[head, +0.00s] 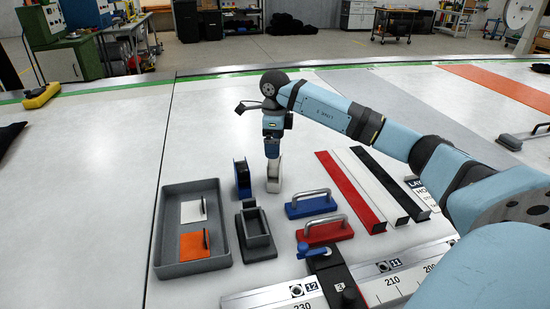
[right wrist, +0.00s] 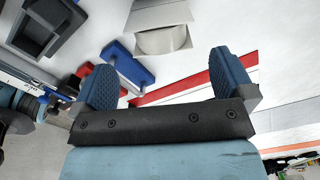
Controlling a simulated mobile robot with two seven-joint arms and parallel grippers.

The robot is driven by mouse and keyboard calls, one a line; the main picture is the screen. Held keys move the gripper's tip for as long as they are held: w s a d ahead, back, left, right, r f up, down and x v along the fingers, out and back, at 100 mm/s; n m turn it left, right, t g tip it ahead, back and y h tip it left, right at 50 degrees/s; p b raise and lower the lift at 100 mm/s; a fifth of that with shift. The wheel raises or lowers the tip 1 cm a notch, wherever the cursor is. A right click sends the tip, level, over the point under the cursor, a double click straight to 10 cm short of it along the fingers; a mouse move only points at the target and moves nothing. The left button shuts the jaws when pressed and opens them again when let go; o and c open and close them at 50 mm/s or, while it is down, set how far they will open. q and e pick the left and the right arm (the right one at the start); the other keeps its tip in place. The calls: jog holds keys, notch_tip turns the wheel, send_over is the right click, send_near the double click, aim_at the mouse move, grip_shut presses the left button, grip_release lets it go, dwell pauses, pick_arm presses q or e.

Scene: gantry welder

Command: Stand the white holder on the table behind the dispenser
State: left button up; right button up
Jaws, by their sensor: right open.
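The white holder (head: 273,184) stands on the table, to the right of a blue and black upright piece (head: 242,178) and behind a dark grey open-topped piece (head: 257,238). I cannot tell for sure which of these two is the dispenser. My right gripper (head: 273,154) points down just above the holder. In the right wrist view my right gripper (right wrist: 165,68) has its blue fingers spread with nothing between them. The holder (right wrist: 160,38) shows beyond the fingertips there, apart from them. My left gripper is not in view.
A grey tray (head: 161,235) with a white and an orange plate lies at left. Blue (head: 310,206) and red (head: 325,233) handled blocks stand right of the holder. Red, white and black bars (head: 352,190) lie farther right. The table behind the holder is clear.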

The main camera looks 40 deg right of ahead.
jog(key=shift+r, duration=1.55)
